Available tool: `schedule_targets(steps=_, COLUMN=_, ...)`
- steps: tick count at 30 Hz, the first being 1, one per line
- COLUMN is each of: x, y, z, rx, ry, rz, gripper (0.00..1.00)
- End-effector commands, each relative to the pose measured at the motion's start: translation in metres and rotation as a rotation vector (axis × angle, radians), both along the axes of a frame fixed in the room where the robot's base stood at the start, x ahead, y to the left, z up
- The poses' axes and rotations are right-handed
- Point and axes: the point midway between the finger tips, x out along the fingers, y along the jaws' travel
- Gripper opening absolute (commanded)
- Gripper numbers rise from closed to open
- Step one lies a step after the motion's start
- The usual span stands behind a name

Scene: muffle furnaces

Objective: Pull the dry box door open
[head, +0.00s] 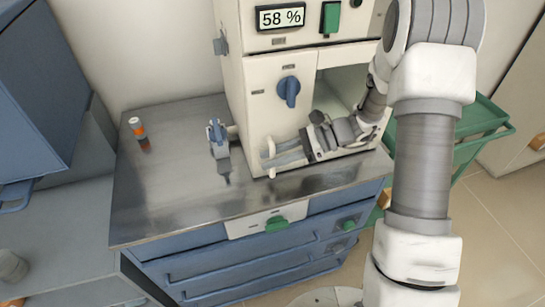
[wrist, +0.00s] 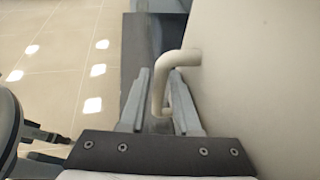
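The dry box (head: 262,110) is a cream cabinet with a 58 % display and a blue knob (head: 288,90) on its front. A pale bent handle (head: 267,154) sticks out low at the front's left side. In the wrist view the handle (wrist: 160,88) comes out of a plain white panel (wrist: 260,80), apparently the door. My gripper (head: 283,154) lies low along the front and points left. In the wrist view the fingers (wrist: 161,95) stand apart on both sides of the handle, with a dark gap visible. Firm contact cannot be seen. My arm hides the box's right side.
The box stands on a metal worktop (head: 180,205) over blue drawers (head: 235,270). A small orange-and-white bottle (head: 137,128) and a blue-grey device (head: 218,138) stand left of the box. A green cart (head: 485,125) is at the right. The worktop's front left is clear.

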Motion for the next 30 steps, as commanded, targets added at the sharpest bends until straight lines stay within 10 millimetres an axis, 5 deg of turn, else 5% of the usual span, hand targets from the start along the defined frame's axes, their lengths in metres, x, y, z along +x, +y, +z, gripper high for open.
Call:
schedule_targets(steps=5, x=-0.0001, y=0.0, z=-0.0001, rx=0.0, ry=0.0, rz=0.0, gripper=0.31)
schedule_targets(steps=10, x=-0.0001, y=-0.0003, z=0.0, rx=0.0, ry=0.0, rz=0.0, gripper=0.0)
schedule_targets(steps=30, x=0.0001, y=-0.0007, z=0.0001, rx=0.0, ry=0.001, rz=0.0, gripper=0.0)
